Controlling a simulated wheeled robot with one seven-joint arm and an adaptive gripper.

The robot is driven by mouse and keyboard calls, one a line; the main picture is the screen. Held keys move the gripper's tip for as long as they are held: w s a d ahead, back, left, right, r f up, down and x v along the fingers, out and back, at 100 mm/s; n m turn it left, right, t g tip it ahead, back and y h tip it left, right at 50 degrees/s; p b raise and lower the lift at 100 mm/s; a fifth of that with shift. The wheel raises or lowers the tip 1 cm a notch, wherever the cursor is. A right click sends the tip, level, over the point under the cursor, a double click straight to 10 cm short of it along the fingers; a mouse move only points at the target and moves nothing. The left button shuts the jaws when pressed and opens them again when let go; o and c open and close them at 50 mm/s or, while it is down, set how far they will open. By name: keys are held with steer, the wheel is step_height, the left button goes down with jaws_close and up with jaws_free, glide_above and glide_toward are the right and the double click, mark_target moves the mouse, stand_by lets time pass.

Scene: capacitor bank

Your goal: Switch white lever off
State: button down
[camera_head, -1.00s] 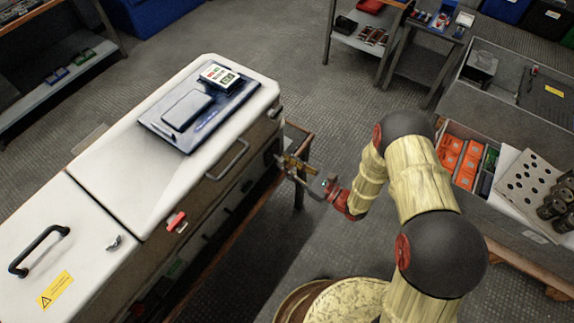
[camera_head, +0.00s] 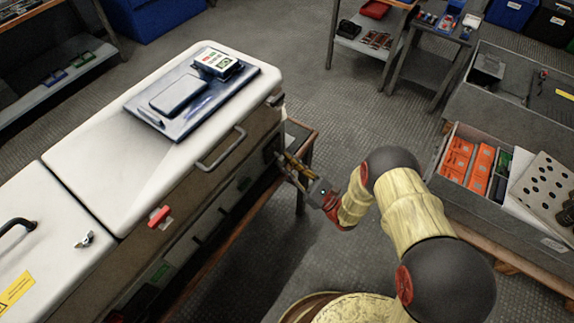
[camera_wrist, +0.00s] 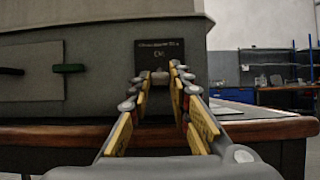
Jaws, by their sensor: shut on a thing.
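The white-topped capacitor cabinet (camera_head: 95,150) fills the left of the head view. My gripper (camera_head: 281,158) is at the right end of its front side. In the wrist view, a small pale lever (camera_wrist: 160,77) sits low on a dark labelled panel (camera_wrist: 160,58). My gripper (camera_wrist: 160,74) has its yellow-padded fingers reaching toward that panel, their tips on either side of the lever and closed on it. The fingertips hide part of the lever, and its exact position is hard to tell. In the head view the lever cannot be made out.
A red handle (camera_head: 159,217), a metal handle (camera_head: 220,149) and, in the wrist view, a green handle (camera_wrist: 69,68) are on the cabinet. A clipboard (camera_head: 248,80) lies on top. A wooden table edge (camera_wrist: 60,135) runs below my fingers. An open parts bin (camera_head: 448,150) stands right.

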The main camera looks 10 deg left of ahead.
steer(key=c, duration=1.6)
jaws_free()
steer(key=shift+c, duration=0.2)
steer(key=v, duration=0.7)
steer(key=shift+d+f, duration=0.15)
steer(key=shift+f, duration=0.05)
steer(key=shift+s, duration=0.1)
